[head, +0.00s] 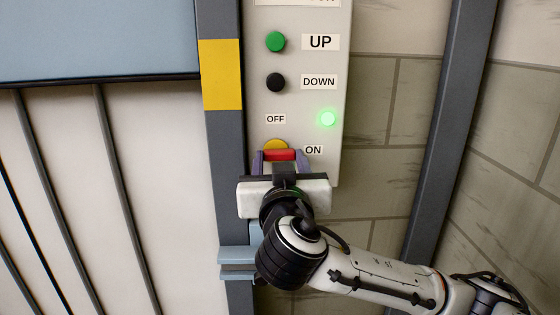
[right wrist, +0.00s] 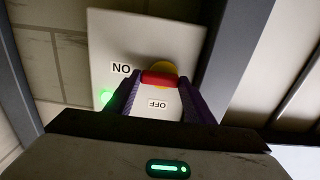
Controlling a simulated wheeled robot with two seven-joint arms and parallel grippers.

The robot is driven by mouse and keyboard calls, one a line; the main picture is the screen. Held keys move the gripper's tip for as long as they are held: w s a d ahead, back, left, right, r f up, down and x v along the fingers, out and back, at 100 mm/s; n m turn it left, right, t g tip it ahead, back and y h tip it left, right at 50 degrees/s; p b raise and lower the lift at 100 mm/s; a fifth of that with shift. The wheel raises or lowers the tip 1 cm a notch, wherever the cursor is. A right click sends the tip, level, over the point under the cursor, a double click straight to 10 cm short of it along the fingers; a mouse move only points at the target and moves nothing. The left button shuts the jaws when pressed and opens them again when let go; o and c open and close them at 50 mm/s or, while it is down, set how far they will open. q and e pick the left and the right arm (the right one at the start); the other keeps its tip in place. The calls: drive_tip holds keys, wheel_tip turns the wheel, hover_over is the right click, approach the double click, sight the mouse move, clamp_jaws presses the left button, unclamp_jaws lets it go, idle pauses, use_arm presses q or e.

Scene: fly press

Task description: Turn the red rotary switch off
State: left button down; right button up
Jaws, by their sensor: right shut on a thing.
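The red rotary switch (head: 279,155) sits low on the pale control panel (head: 295,100), in front of a yellow disc (head: 275,144). Its red bar lies about level in the head view, between the OFF label above and the ON label to the right. My right gripper (head: 280,159) is shut on the red bar, with a purple finger at each end. In the right wrist view the red bar (right wrist: 160,78) spans between the fingers, with the labels upside down. A green lamp (head: 328,119) beside OFF is lit. My left gripper is not in view.
A green UP button (head: 275,41) and a black DOWN button (head: 275,82) are above the switch. A grey post with a yellow band (head: 221,75) stands left of the panel. A block wall (head: 400,100) and dark post (head: 450,130) are to the right.

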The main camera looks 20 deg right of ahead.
drive_tip(key=shift+f, duration=0.1)
drive_tip(key=shift+n+p, duration=0.3)
drive_tip(key=shift+n, duration=0.7)
drive_tip(key=n+p, duration=0.2)
drive_tip(key=shift+r+n, duration=0.3)
drive_tip(key=n+p, duration=0.2)
drive_tip(key=shift+r+n+p, duration=0.15)
drive_tip(key=shift+n+p, duration=0.25)
drive_tip(key=n+p, duration=0.2)
drive_tip(key=shift+a+n+p, duration=0.1)
drive_tip(key=shift+n+p, duration=0.2)
drive_tip(key=shift+n, duration=0.1)
drive_tip(key=shift+n+p, duration=0.5)
drive_tip(key=shift+n, duration=0.4)
drive_tip(key=shift+a+n, duration=0.1)
drive_tip(key=shift+n, duration=0.8)
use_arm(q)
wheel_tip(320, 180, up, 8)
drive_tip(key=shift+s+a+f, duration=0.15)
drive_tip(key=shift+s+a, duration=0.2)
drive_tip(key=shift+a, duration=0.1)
use_arm(e)
drive_tip(key=shift+a+n, duration=0.1)
drive_tip(key=shift+n, duration=1.8)
